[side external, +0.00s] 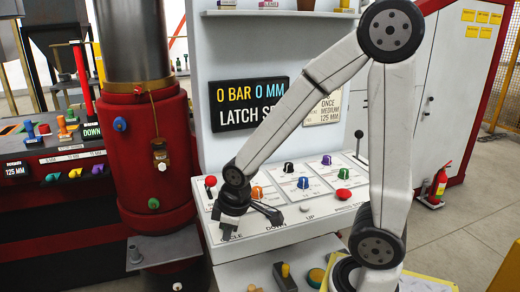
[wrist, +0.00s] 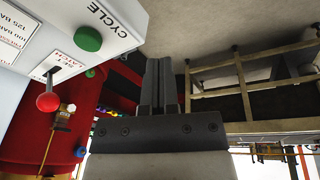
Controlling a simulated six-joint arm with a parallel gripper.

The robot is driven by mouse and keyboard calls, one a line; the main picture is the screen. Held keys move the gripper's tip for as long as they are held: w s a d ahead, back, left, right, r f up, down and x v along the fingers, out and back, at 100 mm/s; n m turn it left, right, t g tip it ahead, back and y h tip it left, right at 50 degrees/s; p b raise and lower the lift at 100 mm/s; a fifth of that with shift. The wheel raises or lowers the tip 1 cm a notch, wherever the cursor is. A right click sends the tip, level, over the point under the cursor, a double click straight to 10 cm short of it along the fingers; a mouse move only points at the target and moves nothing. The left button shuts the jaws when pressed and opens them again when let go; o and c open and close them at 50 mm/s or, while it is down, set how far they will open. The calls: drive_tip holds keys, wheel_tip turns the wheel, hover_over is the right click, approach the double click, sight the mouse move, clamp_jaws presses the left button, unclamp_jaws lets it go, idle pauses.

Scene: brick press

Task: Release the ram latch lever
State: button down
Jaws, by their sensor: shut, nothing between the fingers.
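The ram latch lever (side external: 210,181) is a short stalk with a red ball knob at the left end of the sloped control panel. In the wrist view the red-knobbed lever (wrist: 48,102) stands out from a white plate whose label includes the word latch. My gripper (side external: 268,212) is over the panel's front left part, to the right of the lever and apart from it. In the wrist view my gripper (wrist: 160,80) has its two dark fingers together with nothing between them. A display (side external: 249,103) reads 0 BAR 0 MM and a partly hidden line starting LATCH SE.
The panel (side external: 290,228) carries several coloured knobs, a red button (side external: 343,193) and a black-knobbed lever (side external: 359,134). A green CYCLE button (wrist: 88,39) is near the red knob in the wrist view. The red press column (side external: 150,150) stands left of the panel.

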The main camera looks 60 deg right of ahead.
drive_tip(key=w+d+r+n, duration=0.2)
drive_tip(key=w+n, duration=0.1)
drive_tip(key=n, duration=0.2)
drive_tip(key=n+h, duration=0.2)
drive_tip(key=n, duration=1.4)
approach(210, 186)
drive_tip(key=s+a, duration=0.1)
drive_tip(key=s+a+f, duration=0.2)
drive_tip(key=shift+a, duration=0.35)
drive_tip(key=shift+w, duration=0.1)
drive_tip(key=x, duration=0.9)
drive_tip(key=shift+f, duration=0.4)
drive_tip(key=shift+w+d+r, duration=0.5)
drive_tip(key=shift+w+d, duration=0.05)
drive_tip(key=shift+d, duration=0.15)
drive_tip(key=shift+w+d+r, duration=0.4)
drive_tip(key=shift+d+r, duration=0.25)
drive_tip(key=shift+d, duration=0.05)
